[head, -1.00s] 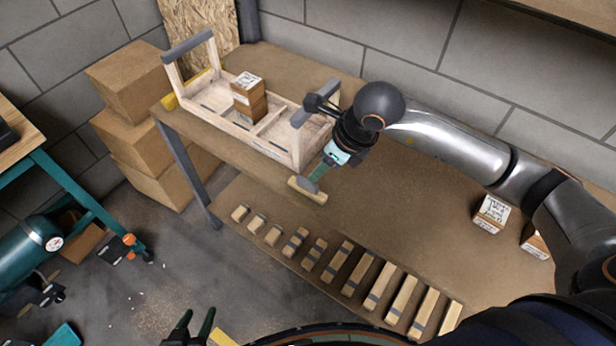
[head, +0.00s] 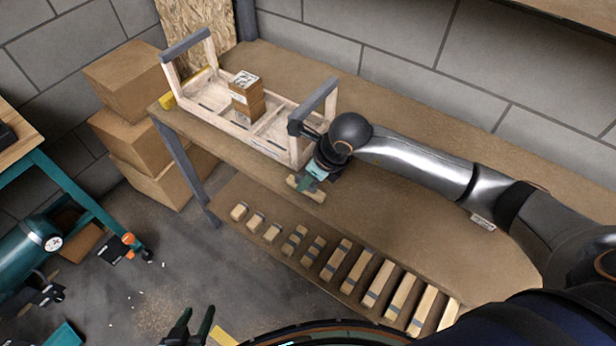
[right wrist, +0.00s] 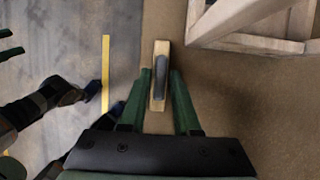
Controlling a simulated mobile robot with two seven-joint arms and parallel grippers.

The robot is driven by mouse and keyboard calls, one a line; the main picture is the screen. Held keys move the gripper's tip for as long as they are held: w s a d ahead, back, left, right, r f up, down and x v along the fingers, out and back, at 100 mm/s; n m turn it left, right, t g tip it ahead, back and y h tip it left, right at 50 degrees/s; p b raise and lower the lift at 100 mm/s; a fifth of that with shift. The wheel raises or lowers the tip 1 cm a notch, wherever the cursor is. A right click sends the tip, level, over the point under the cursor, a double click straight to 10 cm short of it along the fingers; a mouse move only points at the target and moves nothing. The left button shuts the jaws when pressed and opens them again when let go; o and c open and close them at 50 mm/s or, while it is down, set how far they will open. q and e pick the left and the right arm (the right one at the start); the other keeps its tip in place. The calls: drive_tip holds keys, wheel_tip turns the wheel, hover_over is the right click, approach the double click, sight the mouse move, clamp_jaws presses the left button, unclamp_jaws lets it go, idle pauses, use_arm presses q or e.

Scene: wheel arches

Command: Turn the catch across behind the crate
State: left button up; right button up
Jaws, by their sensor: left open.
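The crate is an open pale wooden frame with grey-topped end handles (head: 265,135), standing on the brown bench. The catch is a small wooden block with a dark grey bar on it (right wrist: 159,80), at the bench's front edge near the crate's right end; it also shows in the head view (head: 318,196), partly hidden by my gripper. In the right wrist view the bar lies lengthwise along the block. My right gripper (right wrist: 161,76) is open, with one finger each side of the catch and small gaps visible. My left gripper (head: 190,326) is open and empty, low in the head view, away from the bench.
Several wooden blocks (head: 335,260) lie in a row on a lower shelf. Larger cartons (head: 125,85) stand left of the bench. A white-labelled box (head: 483,221) is mostly hidden behind my right arm.

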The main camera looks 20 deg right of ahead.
clamp_jaws()
